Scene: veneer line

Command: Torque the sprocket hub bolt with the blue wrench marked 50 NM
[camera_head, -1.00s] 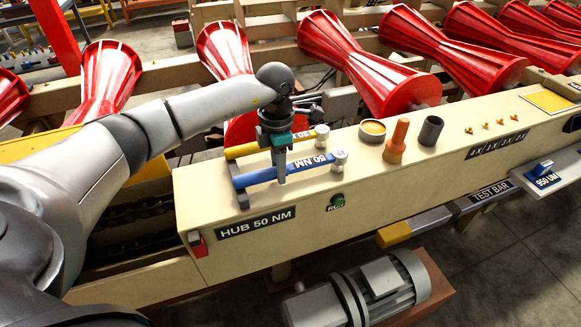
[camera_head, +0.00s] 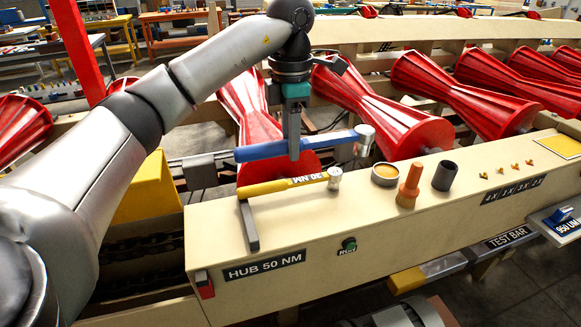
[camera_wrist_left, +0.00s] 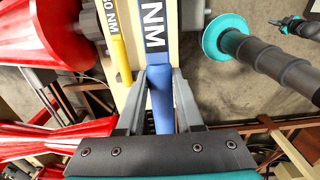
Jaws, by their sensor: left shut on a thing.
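The blue wrench (camera_head: 262,151) is held level in the air above the beige beam, its silver head (camera_head: 365,138) to the right. My left gripper (camera_head: 294,152) is shut on its handle from above. In the left wrist view the blue wrench (camera_wrist_left: 158,75) runs between the two fingers (camera_wrist_left: 162,80), with "NM" readable and its number out of sight. The yellow wrench (camera_head: 285,186), marked 30 NM, rests on the rack (camera_head: 248,225) on the beam. A "HUB 50 NM" label (camera_head: 264,265) is on the beam's front. I cannot make out the sprocket hub bolt.
On the beam top stand a round tin (camera_head: 385,174), an orange-handled tool (camera_head: 409,185) and a dark cylinder (camera_head: 444,175). Red rollers (camera_head: 385,105) line the back. A chain trough (camera_head: 145,255) and yellow guard (camera_head: 148,188) lie left of the beam.

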